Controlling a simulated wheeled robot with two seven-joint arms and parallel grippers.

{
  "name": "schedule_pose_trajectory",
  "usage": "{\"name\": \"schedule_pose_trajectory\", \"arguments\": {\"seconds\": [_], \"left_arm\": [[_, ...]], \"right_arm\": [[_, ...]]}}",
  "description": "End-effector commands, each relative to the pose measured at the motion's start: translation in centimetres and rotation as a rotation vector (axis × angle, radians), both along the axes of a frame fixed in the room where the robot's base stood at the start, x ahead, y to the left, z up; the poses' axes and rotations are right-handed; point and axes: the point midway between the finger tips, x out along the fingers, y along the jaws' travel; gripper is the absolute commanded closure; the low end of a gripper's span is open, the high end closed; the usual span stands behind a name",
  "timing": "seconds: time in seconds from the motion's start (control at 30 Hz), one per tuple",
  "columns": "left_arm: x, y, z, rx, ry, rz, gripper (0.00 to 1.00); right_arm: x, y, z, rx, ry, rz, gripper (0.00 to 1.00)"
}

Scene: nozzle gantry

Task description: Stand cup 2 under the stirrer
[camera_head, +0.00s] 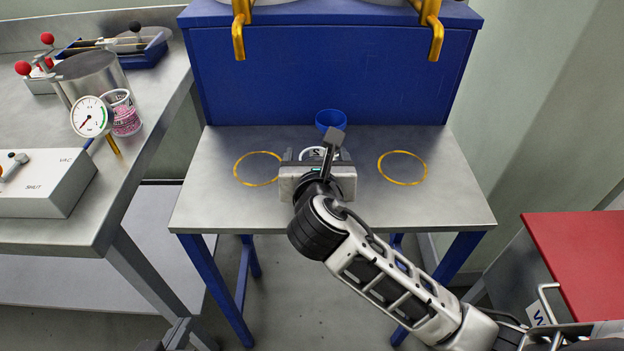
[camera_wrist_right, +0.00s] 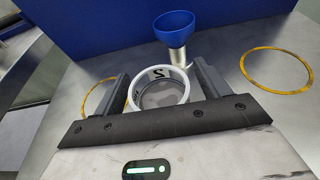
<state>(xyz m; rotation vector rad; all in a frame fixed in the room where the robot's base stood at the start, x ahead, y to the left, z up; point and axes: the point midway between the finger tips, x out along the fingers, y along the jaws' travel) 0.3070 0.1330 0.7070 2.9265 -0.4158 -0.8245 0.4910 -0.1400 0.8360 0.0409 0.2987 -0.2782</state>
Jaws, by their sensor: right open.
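Cup 2 (camera_head: 319,152) is a white-rimmed cup with a "2" on it, on the small metal table, largely hidden by my right gripper (camera_head: 316,160) in the head view. In the right wrist view cup 2 (camera_wrist_right: 159,91) is between the two dark fingers of my right gripper (camera_wrist_right: 164,88); the fingers are spread, one on each side of it. Whether they touch it I cannot tell. My left gripper (camera_head: 178,335) shows only as a dark part at the bottom edge; its jaws are not clear. I cannot make out a stirrer in either view.
A blue funnel-shaped piece (camera_head: 331,121) on a silvery body stands just behind cup 2. Yellow rings mark the table left (camera_head: 258,169) and right (camera_head: 402,168). A blue block (camera_head: 320,70) closes the back. A left bench (camera_head: 145,135) holds a pressure gauge (camera_head: 89,116) and a pink-filled cup (camera_head: 124,118).

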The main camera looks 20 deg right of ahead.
Motion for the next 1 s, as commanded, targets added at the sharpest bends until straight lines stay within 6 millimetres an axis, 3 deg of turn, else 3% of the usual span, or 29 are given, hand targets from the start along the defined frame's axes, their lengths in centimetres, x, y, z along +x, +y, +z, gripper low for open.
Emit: {"name": "schedule_pose_trajectory", "arguments": {"seconds": [0.3, 0.47, 0.57, 0.83, 1.0], "left_arm": [[0.0, -0.1, 0.3, -0.001, -0.010, -0.002, 1.00], [-0.1, -0.1, 0.2, 0.000, -0.010, -0.003, 1.00], [-0.1, -0.1, 0.2, 0.000, -0.010, -0.003, 1.00], [-0.2, -0.1, 0.0, 0.001, -0.003, -0.005, 1.00], [-0.3, -0.1, 0.4, 0.001, 0.006, -0.005, 1.00]], "right_arm": [[0.2, -0.1, 0.0, 0.001, 0.001, 0.001, 0.28], [0.2, -0.1, 0.0, 0.001, 0.001, 0.001, 0.73], [0.2, -0.1, 0.0, 0.001, 0.000, 0.001, 0.81], [0.2, -0.1, 0.3, 0.001, -0.001, 0.001, 0.81], [0.2, -0.1, 1.9, 0.002, -0.005, 0.000, 0.81]]}}
